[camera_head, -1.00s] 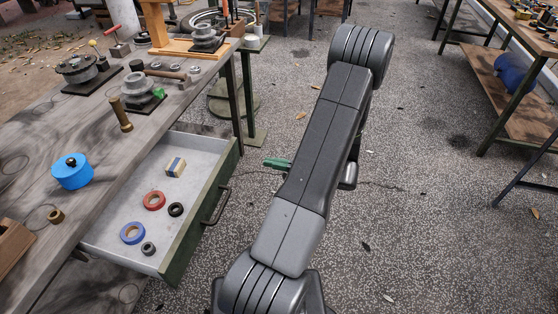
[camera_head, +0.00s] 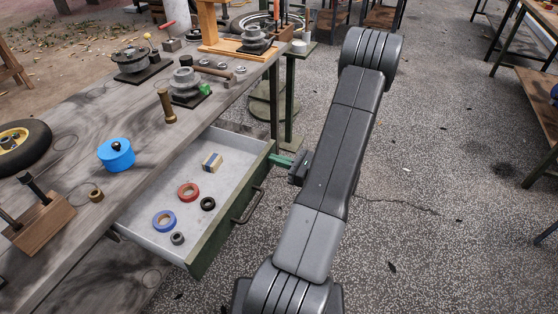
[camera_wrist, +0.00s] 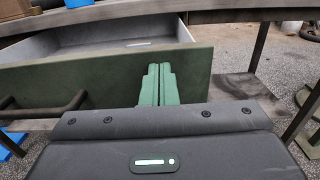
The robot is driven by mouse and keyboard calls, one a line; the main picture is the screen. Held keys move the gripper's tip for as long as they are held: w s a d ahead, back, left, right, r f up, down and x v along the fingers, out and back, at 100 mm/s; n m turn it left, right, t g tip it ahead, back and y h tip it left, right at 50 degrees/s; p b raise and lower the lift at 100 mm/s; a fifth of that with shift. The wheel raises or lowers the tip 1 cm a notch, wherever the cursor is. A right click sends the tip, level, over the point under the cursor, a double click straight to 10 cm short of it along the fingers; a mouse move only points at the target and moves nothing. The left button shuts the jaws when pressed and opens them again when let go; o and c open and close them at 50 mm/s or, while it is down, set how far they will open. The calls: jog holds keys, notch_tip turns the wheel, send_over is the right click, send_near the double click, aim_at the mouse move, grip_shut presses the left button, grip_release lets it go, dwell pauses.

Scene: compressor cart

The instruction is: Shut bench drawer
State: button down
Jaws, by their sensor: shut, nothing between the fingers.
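The bench drawer (camera_head: 236,214) is pulled out from the grey-topped bench (camera_head: 65,170). Its green front and dark bar handle (camera_head: 248,205) face right in the head view. In the wrist view the drawer front (camera_wrist: 105,82) spans the picture, with the handle (camera_wrist: 45,109) at left. My gripper (camera_head: 279,161) has green fingers, shut and empty, pointing at the far end of the drawer front. In the wrist view my gripper (camera_wrist: 160,68) overlaps the front well right of the handle. The fingertips are at or very near the front; I cannot tell whether they touch.
The drawer holds a blue tape roll (camera_head: 164,221), a red one (camera_head: 188,192), black rings and a small block (camera_head: 212,162). A blue tin (camera_head: 116,154) and machine parts stand on the bench. A bench leg (camera_head: 274,101) stands beyond the drawer.

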jog(key=b+x, duration=0.2)
jog(key=x, duration=2.3)
jog(key=shift+f+b, duration=0.15)
jog(key=shift+b, duration=0.25)
jog(key=shift+w+a, duration=0.15)
jog(key=shift+a, duration=0.35)
jog(key=shift+w+a+r, duration=0.1)
jog(key=shift+r, duration=0.15)
jog(key=shift+d, duration=0.25)
send_over(245, 163)
jog(key=shift+f, duration=0.2)
